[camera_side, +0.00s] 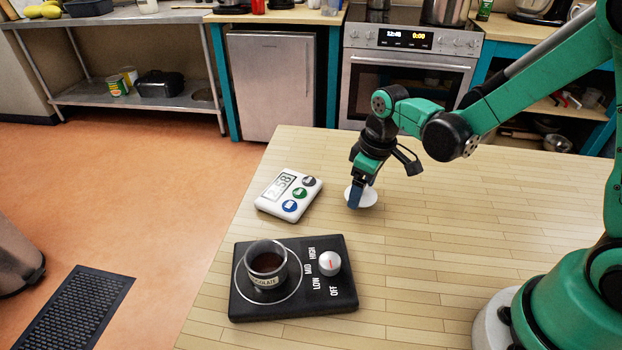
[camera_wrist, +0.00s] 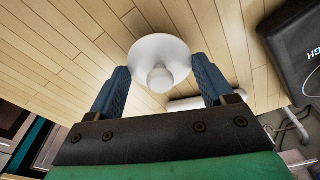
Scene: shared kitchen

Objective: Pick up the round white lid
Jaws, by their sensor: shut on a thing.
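The round white lid (camera_side: 369,198) is at the tabletop near the far side, just right of the white timer. In the wrist view the lid (camera_wrist: 160,51) shows its round knob facing the camera, between the two blue fingers. My gripper (camera_side: 357,198) points down at the lid and hides part of it in the side view. My gripper (camera_wrist: 162,68) is shut on the lid, with a finger at either side of its rim. I cannot tell whether the lid still touches the table.
The timer (camera_side: 289,194) lies left of my gripper. A black hotplate (camera_side: 311,301) with a knob stands nearer the camera, with a glass jar (camera_side: 266,265) of dark contents on it. The wooden table (camera_side: 430,237) is clear to the right of these things.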

